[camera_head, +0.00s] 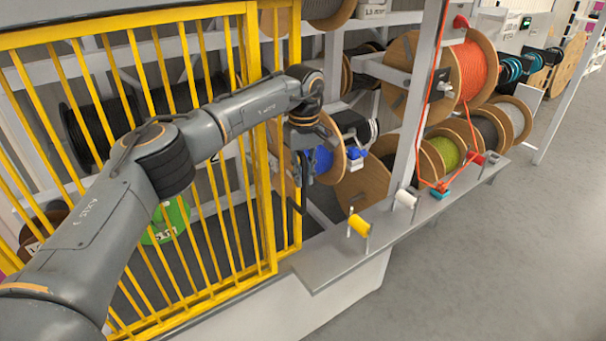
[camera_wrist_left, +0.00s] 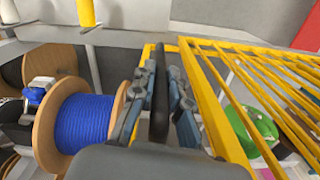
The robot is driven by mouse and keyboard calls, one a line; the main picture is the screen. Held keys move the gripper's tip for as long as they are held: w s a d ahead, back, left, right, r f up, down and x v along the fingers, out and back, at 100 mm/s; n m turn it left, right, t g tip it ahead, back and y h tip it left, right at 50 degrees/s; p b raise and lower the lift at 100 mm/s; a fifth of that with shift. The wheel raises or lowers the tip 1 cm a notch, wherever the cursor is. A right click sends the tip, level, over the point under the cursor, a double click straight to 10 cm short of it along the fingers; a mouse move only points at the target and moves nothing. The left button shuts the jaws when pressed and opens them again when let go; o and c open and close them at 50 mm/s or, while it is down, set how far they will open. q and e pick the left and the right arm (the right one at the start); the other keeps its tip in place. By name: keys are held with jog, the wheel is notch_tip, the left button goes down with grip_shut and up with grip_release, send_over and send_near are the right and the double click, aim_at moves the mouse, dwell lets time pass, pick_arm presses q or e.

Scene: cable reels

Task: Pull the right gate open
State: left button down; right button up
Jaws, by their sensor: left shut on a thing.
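The yellow barred gate (camera_head: 266,200) fills the left half of the head view, and its slanted bars show at the right of the wrist view (camera_wrist_left: 215,110). My left arm reaches across in front of it. My left gripper (camera_head: 301,170) is at the gate's right end. In the left wrist view, the two fingers of my left gripper (camera_wrist_left: 163,90) are closed around an upright black handle (camera_wrist_left: 159,70) beside the yellow frame. Whether the gate stands slightly ajar, I cannot tell. My right gripper is not in view.
A white-grey ledge (camera_head: 335,262) with yellow, white and red small spools runs right of the gate. A blue cable reel (camera_wrist_left: 85,124) is close beside the gripper. An orange reel (camera_head: 472,70) and several others stand on the rack. The grey floor (camera_head: 490,260) at right is clear.

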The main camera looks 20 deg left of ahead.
pick_arm(q)
jog(key=c, duration=1.3)
grip_release()
jog(key=shift+c, duration=0.2)
notch_tip(320, 180, up, 12)
jog(key=shift+r, duration=0.1)
